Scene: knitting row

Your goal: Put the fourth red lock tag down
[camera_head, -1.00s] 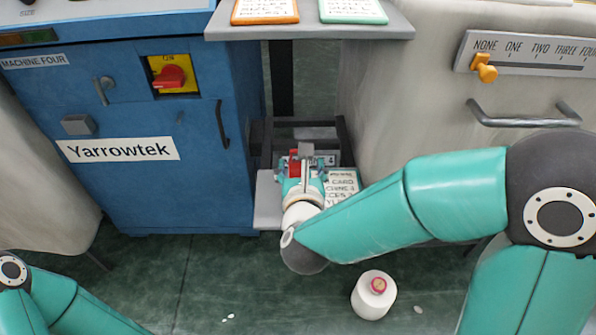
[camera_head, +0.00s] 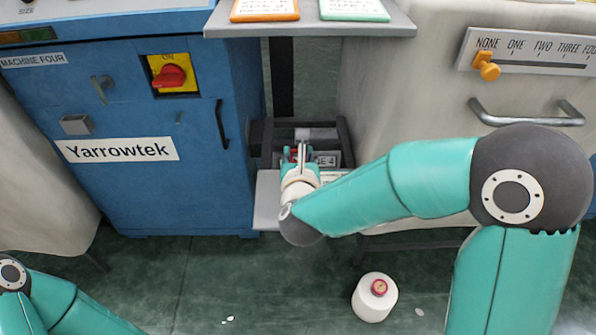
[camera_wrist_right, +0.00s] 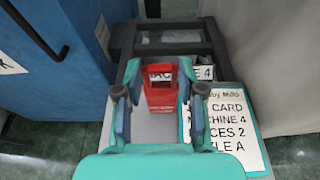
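The red lock tag (camera_wrist_right: 161,98) is between the fingertips of my right gripper (camera_wrist_right: 160,80) in the right wrist view. The fingers appear closed on its two sides. It is in front of a label reading MACHINE 4 (camera_wrist_right: 202,73), inside or just above a dark-framed holder. Whether it touches a surface below is hidden. In the head view my right gripper (camera_head: 300,160) reaches into the dark frame (camera_head: 345,135), and its wrist hides most of the tag. My left gripper is not in view; only part of my left arm shows at the lower left.
A white card (camera_wrist_right: 232,125) lies on the grey ledge (camera_head: 267,205) beside the gripper. The blue machine (camera_head: 130,200) stands left, and a cream machine with a handle (camera_head: 525,120) right.

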